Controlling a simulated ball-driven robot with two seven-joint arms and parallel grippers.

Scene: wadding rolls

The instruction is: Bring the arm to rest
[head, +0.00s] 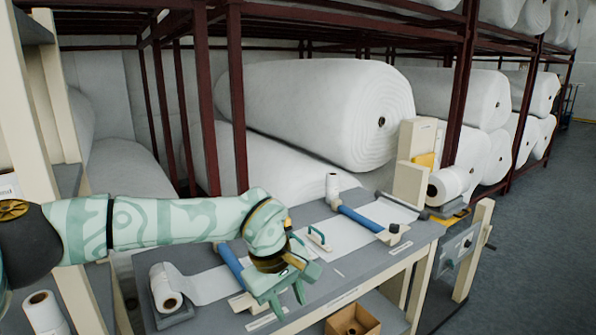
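My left arm (150,222), pale green with a leaf-like pattern, reaches in from the left over the workbench. Its gripper (289,303) hangs near the bench's front edge, fingers pointing down. The fingers are apart with nothing visible between them, so it looks open and empty. The gripper partly hides a blue bar (230,262) and the bench behind it. My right gripper is not in view.
The grey workbench (300,226) carries a small white roll (165,290), an upright roll (332,187), a green-handled tool (319,238) and another blue bar (360,217). A cardboard box (352,322) stands below. Large wadding rolls (320,105) fill racks behind. Floor (545,230) is clear at right.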

